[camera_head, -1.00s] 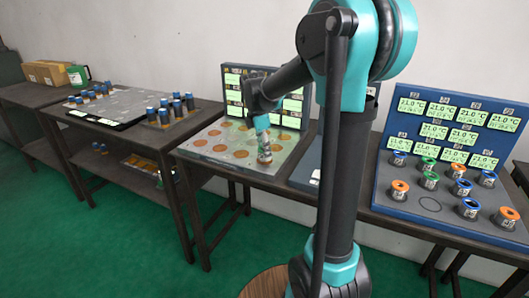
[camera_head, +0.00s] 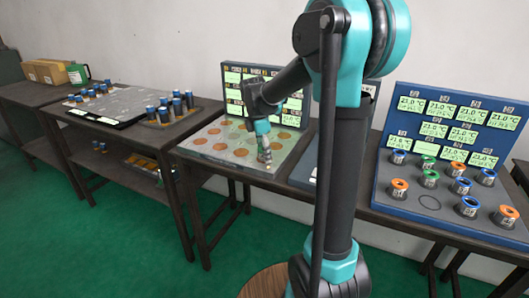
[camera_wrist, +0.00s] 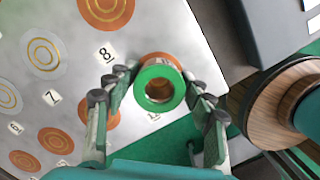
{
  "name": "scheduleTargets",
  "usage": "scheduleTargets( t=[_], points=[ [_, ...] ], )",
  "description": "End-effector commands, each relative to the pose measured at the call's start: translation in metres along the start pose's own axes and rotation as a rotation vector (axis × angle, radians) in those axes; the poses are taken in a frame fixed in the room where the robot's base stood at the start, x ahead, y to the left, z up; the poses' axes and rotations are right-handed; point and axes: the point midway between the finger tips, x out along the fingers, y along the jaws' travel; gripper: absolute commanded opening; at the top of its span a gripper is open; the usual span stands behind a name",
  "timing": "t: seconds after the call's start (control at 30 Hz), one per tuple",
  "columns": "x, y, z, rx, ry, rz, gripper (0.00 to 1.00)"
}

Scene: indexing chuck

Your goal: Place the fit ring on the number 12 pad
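The fit ring (camera_wrist: 148,93), with a green rim and an orange-brown inside, shows in the wrist view between my gripper's two fingers. My gripper (camera_wrist: 160,80) looks shut on it, with the fingertips close at its left and right sides. Orange shows just behind the ring, seemingly a pad. A label beside it is partly hidden, so I cannot read its number, nor tell whether the ring touches the board. In the head view my gripper (camera_head: 265,163) points down over the right part of the pad board (camera_head: 207,149).
Pads near labels 8 (camera_wrist: 106,53) and 7 (camera_wrist: 53,97) lie left of the ring. A blue rack (camera_head: 395,197) with several coloured rings and one bare circle (camera_head: 430,203) stands at the right. An upright display panel (camera_head: 232,83) backs the pad board.

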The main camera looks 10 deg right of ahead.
Motion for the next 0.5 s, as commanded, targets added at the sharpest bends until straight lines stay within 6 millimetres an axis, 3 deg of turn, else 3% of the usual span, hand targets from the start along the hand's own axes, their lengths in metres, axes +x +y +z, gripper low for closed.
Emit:
scheduleTargets(
  t=[0.1,0.5],
  points=[
    [0.001,-0.001,-0.001,-0.001,0.002,-0.001,0.62],
    [-0.009,0.0,0.001,0.0,0.001,0.0,0.62]
  ],
)
